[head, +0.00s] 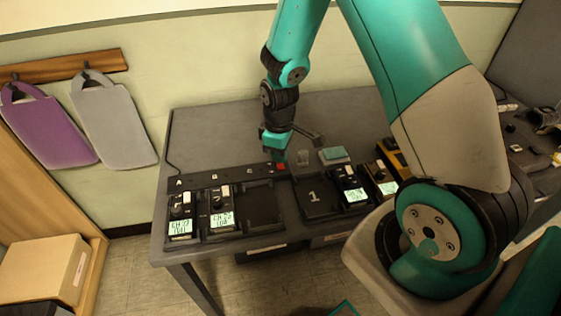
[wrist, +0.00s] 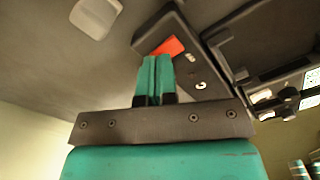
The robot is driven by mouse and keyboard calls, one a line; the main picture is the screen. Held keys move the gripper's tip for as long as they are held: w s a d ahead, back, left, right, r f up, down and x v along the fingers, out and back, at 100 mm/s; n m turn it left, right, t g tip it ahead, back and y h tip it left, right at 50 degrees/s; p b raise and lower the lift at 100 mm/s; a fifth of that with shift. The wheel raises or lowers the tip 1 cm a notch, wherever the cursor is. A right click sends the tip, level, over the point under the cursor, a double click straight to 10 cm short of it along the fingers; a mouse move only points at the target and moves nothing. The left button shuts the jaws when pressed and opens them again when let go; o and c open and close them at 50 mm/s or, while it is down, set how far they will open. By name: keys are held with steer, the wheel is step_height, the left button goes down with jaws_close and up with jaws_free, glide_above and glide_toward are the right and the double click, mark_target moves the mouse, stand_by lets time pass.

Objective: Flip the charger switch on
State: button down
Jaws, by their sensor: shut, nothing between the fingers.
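The red charger switch (head: 281,166) sits at the right end of the dark charger strip (head: 225,174) along the back of the charging bays. In the wrist view the red switch (wrist: 172,46) lies just beyond my fingertips, partly covered by them. My gripper (head: 277,153) points down at the switch from above; it also shows in the wrist view (wrist: 154,62) with both fingers together and nothing between them. I cannot tell whether the fingertips touch the switch, or which way the switch is tipped.
Radios with lit screens (head: 221,212) stand in the left bays, and another radio (head: 352,187) stands right of a bay marked 1. The table's back left (head: 215,130) is clear.

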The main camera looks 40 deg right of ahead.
steer(key=shift+r+p, duration=2.4)
steer(key=shift+r, duration=0.75)
steer(key=s+a+r+y, duration=0.1)
steer(key=s+a+r, duration=0.2)
steer(key=a+r, duration=0.3)
steer(key=s+a+r+y, duration=0.2)
steer(key=s+a+r, duration=0.25)
steer(key=r, duration=0.45)
steer(key=s+a+r, duration=0.3)
steer(key=s+r, duration=0.1)
steer(key=s, duration=0.2)
steer(key=s+a+r+y, duration=0.1)
steer(key=s+a+r, duration=0.2)
steer(key=s, duration=0.4)
steer(key=shift+s+r, duration=0.2)
steer(key=shift+r, duration=0.5)
steer(key=shift+a, duration=0.15)
